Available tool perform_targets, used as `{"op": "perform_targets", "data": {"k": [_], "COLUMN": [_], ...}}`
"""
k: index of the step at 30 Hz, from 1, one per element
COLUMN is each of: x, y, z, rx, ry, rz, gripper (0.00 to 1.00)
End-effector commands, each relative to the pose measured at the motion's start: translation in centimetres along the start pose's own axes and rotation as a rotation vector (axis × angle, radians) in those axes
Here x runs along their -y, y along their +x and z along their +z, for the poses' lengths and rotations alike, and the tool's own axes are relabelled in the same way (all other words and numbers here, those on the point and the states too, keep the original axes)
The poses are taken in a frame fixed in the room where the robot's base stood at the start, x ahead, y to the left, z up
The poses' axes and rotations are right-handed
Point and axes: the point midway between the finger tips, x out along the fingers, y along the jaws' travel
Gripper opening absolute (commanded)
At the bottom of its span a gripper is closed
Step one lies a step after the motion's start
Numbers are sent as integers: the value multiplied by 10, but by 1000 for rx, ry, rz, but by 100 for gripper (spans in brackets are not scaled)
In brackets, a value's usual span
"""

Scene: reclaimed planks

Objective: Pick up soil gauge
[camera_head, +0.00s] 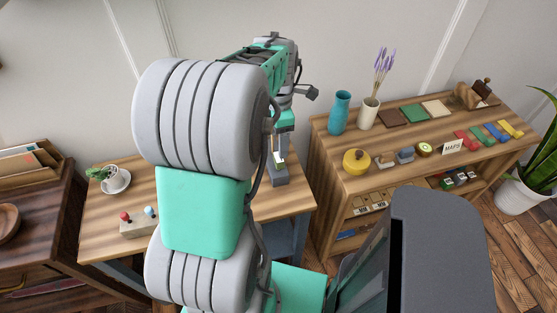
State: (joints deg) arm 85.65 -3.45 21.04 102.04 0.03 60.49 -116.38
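My gripper (279,150) points down over the right end of the left wooden table, seen small behind my arm. A small pale piece with a green-yellow touch (280,160) shows at its fingertips, just above a grey block (280,178) on the table. This piece may be the soil gauge, but it is too small and too covered to be sure. I cannot tell whether the fingers are closed on it or stand open around it.
The left table (100,222) also bears a potted plant (114,180) and a block with red and blue knobs (139,228). A shelf (330,150) on the right holds a teal vase (340,113), a lavender vase (367,115), a yellow round box (356,162) and several coloured blocks.

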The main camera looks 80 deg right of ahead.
Motion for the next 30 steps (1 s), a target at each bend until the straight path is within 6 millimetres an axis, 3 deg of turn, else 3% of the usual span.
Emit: {"op": "perform_targets", "data": {"k": [15, 22, 30], "x": [2, 1, 1], "y": [79, 83, 83], "z": [-2, -1, -1], "rx": [-1, 1, 1], "ry": [1, 1, 1], "rz": [-1, 2, 2], "gripper": [69, 69, 48]}}
